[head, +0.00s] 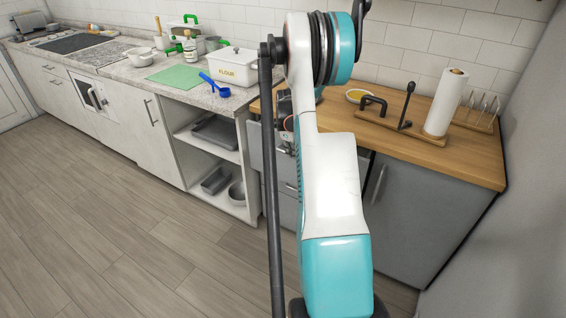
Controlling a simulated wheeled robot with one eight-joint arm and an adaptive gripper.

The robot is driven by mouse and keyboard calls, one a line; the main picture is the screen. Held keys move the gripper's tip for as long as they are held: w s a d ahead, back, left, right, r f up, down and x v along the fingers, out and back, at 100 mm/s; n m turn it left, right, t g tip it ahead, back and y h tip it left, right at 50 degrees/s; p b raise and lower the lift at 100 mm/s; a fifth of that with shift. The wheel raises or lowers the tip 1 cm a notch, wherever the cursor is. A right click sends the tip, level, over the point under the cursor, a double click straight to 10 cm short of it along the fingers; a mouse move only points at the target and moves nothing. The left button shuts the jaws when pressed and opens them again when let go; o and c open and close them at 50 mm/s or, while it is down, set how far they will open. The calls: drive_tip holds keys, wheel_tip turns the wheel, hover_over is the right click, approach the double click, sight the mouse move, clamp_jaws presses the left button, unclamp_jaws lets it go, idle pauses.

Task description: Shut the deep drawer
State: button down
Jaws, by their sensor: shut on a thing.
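The deep drawer (256,151) is in the grey cabinet under the wooden counter, mostly behind my arm. Its tall grey front shows left of the arm and appears to stand out from the cabinet. Dark items show above its front edge, but the arm hides most of the inside. My gripper (287,146) is small and partly hidden at the drawer front, by the arm's left edge. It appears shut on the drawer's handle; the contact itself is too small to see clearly.
Another grey drawer front (286,205) is below. An open white shelf unit (213,165) with trays stands left. A grey cabinet door (420,210) is right of my arm. The wooden counter (480,165) holds a paper towel roll (444,103). The wooden floor (130,220) is clear.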

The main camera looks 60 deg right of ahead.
drive_tip(key=shift+w+d, duration=0.15)
drive_tip(key=shift+d, duration=1.65)
drive_tip(key=c, duration=1.7)
unclamp_jaws()
drive_tip(key=shift+o, duration=0.2)
wheel_tip(320, 180, up, 12)
drive_tip(key=a, duration=0.2)
drive_tip(key=shift+a, duration=0.15)
drive_tip(key=shift+f, duration=0.15)
